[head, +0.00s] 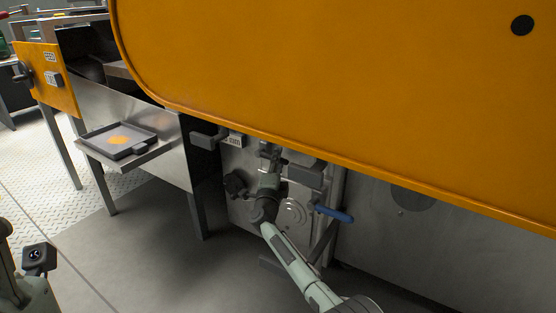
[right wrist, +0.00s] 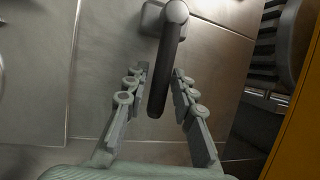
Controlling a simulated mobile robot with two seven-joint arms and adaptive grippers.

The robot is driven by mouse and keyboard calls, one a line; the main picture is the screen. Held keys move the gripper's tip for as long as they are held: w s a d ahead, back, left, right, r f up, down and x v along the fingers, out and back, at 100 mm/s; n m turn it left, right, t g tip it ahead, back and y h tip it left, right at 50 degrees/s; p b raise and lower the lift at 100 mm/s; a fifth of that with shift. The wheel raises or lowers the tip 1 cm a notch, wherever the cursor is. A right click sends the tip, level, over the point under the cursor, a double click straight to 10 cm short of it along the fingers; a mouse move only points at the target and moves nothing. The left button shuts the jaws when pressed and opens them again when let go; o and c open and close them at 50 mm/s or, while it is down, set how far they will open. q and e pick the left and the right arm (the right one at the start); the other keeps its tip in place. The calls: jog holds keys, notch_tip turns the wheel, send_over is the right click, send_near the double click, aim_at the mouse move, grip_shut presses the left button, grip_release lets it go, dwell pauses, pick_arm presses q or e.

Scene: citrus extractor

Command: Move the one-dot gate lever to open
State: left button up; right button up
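A dark lever handle (right wrist: 166,75) hangs from a round pivot on a steel panel in the right wrist view. My right gripper (right wrist: 160,73) is open, with one finger on each side of the handle's lower part and narrow gaps visible. In the head view my right gripper (head: 270,152) is up against the steel panel (head: 240,165), under the orange housing. The handle is not clear there, and I cannot read a one-dot mark on it. My left gripper's fingers are not seen.
The large orange housing (head: 330,80) overhangs my right gripper. A blue-handled lever (head: 333,213) and a black knob (head: 235,184) are close by. A grey block (head: 205,140) sits left of the gripper. A dark tray (head: 100,141) rests on a steel shelf at left.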

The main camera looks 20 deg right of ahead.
grip_shut()
